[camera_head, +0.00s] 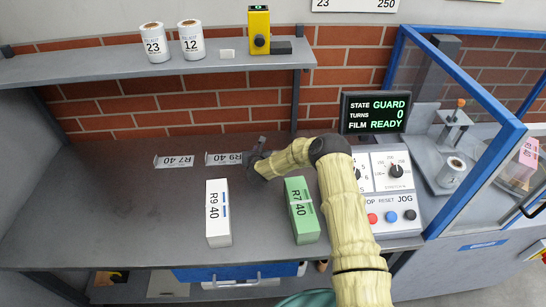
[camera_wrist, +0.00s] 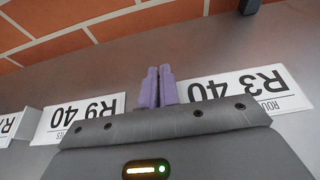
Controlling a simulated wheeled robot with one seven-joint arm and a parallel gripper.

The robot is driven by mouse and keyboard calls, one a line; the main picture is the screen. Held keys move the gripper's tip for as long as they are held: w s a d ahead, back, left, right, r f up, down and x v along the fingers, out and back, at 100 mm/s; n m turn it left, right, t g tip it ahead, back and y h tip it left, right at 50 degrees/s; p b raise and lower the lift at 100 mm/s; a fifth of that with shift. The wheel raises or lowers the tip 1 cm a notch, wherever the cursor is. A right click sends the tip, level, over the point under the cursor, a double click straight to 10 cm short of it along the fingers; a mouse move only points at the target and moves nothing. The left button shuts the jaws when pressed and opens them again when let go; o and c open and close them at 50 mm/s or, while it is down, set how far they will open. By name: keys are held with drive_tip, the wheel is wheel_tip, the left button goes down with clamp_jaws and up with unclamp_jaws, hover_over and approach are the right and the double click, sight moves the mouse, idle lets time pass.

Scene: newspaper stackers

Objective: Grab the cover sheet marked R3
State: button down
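The R3 40 cover sheet (camera_wrist: 262,88) is a white card at the right in the wrist view, upside down there. Its left edge is partly behind my gripper. In the head view my arm hides it. My gripper (camera_wrist: 157,72) shows as two purple fingers side by side, close together with nothing seen between them, just left of the R3 card. The fingers are also near the R9 card in the head view (camera_head: 258,158). I cannot tell whether they touch the surface.
An R9 40 card (camera_wrist: 78,119) lies left of my fingers; an R7 40 card (camera_head: 174,161) lies farther left. A white R9 40 stack (camera_head: 218,225) and a green R7 40 stack (camera_head: 305,222) stand nearer. A brick wall (camera_head: 180,112) is behind; a control panel (camera_head: 393,190) is right.

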wheel_tip(320, 180, up, 10)
drive_tip(key=shift+f+b, duration=0.25)
drive_tip(key=shift+b, duration=0.55)
drive_tip(key=shift+r, duration=0.25)
drive_tip(key=shift+a, duration=0.1)
